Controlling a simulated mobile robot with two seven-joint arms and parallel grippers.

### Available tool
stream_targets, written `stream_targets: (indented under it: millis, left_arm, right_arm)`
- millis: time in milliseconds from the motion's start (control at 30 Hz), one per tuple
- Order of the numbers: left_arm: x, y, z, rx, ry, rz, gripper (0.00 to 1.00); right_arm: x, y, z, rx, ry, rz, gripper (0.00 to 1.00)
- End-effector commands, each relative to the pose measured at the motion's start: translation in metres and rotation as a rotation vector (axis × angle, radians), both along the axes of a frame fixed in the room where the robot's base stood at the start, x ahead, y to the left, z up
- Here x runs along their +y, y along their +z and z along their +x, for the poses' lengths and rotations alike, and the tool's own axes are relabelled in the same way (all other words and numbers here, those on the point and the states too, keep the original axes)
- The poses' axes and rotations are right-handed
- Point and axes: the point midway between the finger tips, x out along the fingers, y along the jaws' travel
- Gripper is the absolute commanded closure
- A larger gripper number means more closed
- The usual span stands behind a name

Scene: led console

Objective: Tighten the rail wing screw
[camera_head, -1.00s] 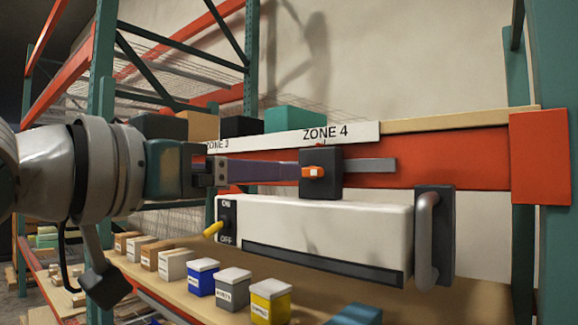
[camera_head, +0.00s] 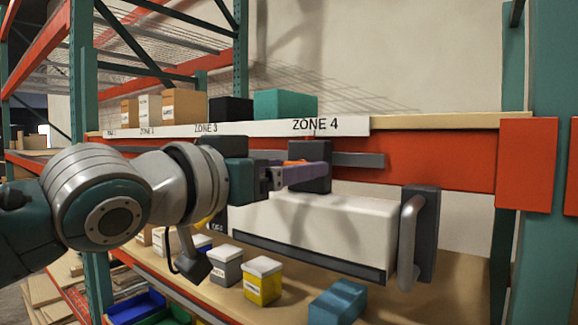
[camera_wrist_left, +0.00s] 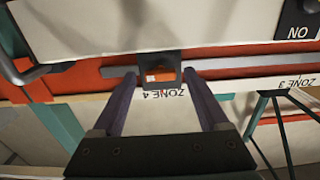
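The orange wing screw (camera_wrist_left: 158,77) sits on the dark clamp block (camera_head: 320,182), which is on the grey rail (camera_head: 362,160) under the ZONE 4 label. In the head view only a sliver of the screw (camera_head: 294,162) shows above my finger. My left gripper (camera_head: 306,172) reaches in from the left, fingers in front of the block. In the left wrist view its two purple fingers (camera_wrist_left: 160,80) are apart, their tips on either side of the block and screw. Nothing is gripped; contact cannot be told. My right gripper is not in view.
The white console (camera_head: 320,222) hangs below the rail, with a grey handle (camera_head: 409,243) at its right end. My wrist partly hides its ON/OFF switch. Small boxes, including a yellow one (camera_head: 262,285) and a blue one (camera_head: 338,300), stand on the shelf below.

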Motion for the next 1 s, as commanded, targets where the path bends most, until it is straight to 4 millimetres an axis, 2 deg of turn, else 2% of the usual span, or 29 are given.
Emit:
stream_targets:
  millis: [67, 667, 1000]
  left_arm:
    - [0.0001, 0.0, 0.0, 0.0, 0.0, 0.0, 0.33]
    - [0.0003, -0.0001, -0.0001, 0.001, 0.0, 0.001, 1.0]
    - [0.0004, -0.0002, 0.0, -0.021, 0.0, 0.029, 1.0]
  right_arm:
    - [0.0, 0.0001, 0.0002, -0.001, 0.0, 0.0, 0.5]
    - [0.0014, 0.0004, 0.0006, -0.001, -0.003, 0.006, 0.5]
    - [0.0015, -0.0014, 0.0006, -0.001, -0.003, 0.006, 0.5]
